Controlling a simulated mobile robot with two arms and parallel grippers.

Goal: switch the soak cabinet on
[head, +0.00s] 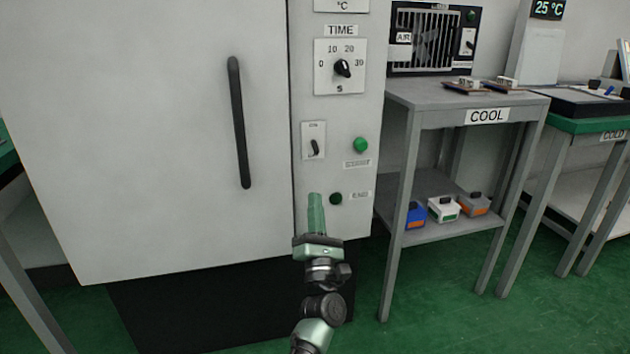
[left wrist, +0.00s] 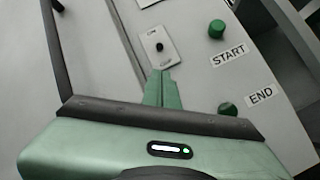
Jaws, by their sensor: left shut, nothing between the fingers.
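The soak cabinet (head: 150,130) is a large pale grey cabinet with a dark vertical door handle. On its right-hand panel is a white switch plate (head: 307,131) with small lettering at the top. Its small black lever (head: 315,148) sits in the lower half of the plate and seems to point down. The left wrist view shows the lever (left wrist: 159,46) nearly end-on. My left gripper (head: 315,196) is shut and empty, its green fingertips just below the plate. In the left wrist view the fingertips (left wrist: 161,73) overlap the plate's lower edge; contact cannot be told. My right gripper is not in view.
A bright green START button (head: 361,145) and a darker END button (head: 336,198) are close to the right of my fingers. A TIME dial (head: 342,68) is above the switch. A grey COOL table (head: 440,98) stands to the right of the cabinet.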

